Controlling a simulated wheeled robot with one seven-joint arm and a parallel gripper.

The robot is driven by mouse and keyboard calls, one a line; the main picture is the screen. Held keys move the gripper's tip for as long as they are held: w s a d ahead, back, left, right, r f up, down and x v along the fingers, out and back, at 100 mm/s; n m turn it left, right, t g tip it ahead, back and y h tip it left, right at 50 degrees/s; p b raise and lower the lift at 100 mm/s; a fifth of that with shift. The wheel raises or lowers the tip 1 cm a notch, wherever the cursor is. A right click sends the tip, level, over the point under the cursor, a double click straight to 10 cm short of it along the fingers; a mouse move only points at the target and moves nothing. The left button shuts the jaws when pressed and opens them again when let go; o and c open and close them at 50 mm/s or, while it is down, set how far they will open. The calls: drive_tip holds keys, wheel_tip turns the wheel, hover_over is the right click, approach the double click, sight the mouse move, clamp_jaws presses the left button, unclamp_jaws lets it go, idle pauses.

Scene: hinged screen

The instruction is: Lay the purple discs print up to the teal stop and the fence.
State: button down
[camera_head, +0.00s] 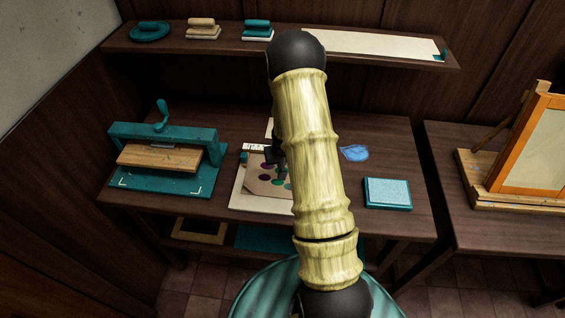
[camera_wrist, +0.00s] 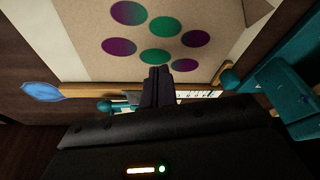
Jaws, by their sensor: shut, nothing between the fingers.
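The discs print (camera_wrist: 195,15) is a tan sheet with purple and green discs. In the head view the print (camera_head: 262,187) lies on a pale board (camera_head: 238,198), partly hidden by my arm. The fence (camera_wrist: 75,90) is a wooden strip along the print's lower edge in the wrist view. A teal knob, which looks like the stop (camera_wrist: 230,78), sits at the fence's right; it also shows in the head view (camera_head: 244,157). My gripper (camera_wrist: 158,72) is shut and empty, its tips over the print's fence-side edge. I cannot tell whether they touch it.
A teal press (camera_head: 205,137) stands left of the board. A blue leaf shape (camera_head: 354,153) and a teal pad (camera_head: 388,193) lie to the right. A white marked strip (camera_wrist: 205,94) runs by the fence. A shelf (camera_head: 225,45) spans the back above the table.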

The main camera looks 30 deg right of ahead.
drive_tip(key=shift+f, duration=0.4)
drive_tip(key=shift+f+b, duration=1.9)
drive_tip(key=shift+f, duration=0.1)
idle(0.7)
wheel_tip(320, 180, up, 6)
drive_tip(key=p, duration=0.5)
drive_tip(key=shift+r+p, duration=0.1)
drive_tip(key=shift+p, duration=0.3)
